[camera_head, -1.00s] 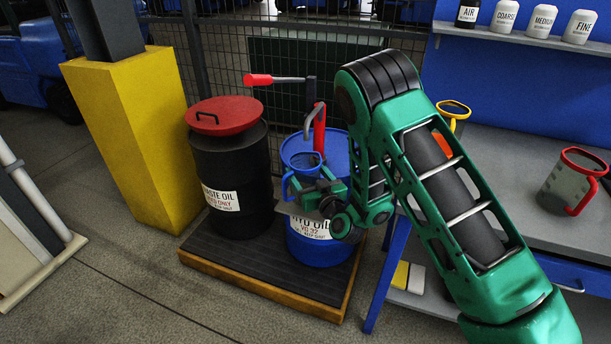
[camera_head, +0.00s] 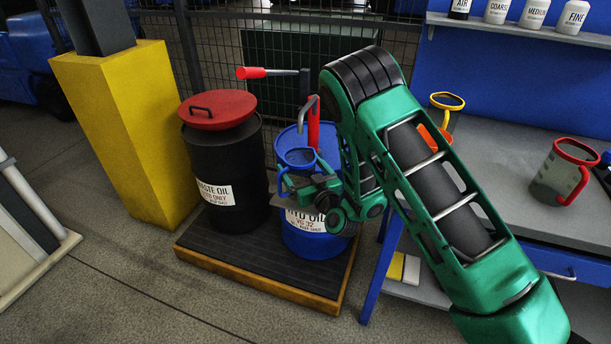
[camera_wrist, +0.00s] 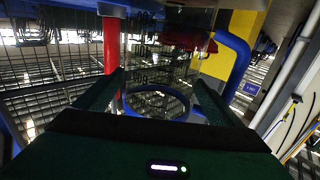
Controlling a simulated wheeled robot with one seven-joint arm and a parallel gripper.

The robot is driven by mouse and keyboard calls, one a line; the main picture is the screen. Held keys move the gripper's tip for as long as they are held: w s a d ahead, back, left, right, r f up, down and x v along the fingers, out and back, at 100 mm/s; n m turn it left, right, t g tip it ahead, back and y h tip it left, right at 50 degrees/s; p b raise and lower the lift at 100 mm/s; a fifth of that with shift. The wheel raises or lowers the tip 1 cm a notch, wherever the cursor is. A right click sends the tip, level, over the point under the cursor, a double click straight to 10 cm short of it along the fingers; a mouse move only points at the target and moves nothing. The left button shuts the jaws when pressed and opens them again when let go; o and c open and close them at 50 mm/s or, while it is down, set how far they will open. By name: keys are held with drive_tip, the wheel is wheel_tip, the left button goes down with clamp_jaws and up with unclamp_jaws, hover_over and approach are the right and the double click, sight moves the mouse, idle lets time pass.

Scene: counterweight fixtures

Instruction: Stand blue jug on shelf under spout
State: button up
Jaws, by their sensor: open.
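The blue jug (camera_head: 298,157) has a blue rim and blue handle. It stands upright in front of the blue drum's pump, and the pump's grey spout (camera_head: 307,108) is above its rim. A grey shelf edge (camera_head: 281,202) shows beneath the jug, partly hidden by my gripper (camera_head: 300,186). In the wrist view, my gripper (camera_wrist: 158,88) is open, with one finger on each side of the jug's blue ring (camera_wrist: 158,91). The jug's handle (camera_wrist: 236,62) shows at right there. I cannot tell whether the fingers touch the jug.
A red pump post (camera_head: 313,122) rises from the blue drum (camera_head: 310,245). A black drum (camera_head: 228,165) with a red lid stands at left on the same pallet (camera_head: 255,265). The bench (camera_head: 500,165) at right holds a yellow-rimmed jug (camera_head: 446,108) and a red-rimmed jug (camera_head: 565,170).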

drive_tip(key=shift+s+d+f, duration=0.2)
drive_tip(key=shift+s, duration=0.5)
drive_tip(key=v, duration=1)
drive_tip(key=shift+s+d+r, duration=0.2)
drive_tip(key=shift+s+d, duration=0.05)
drive_tip(key=shift+d, duration=0.05)
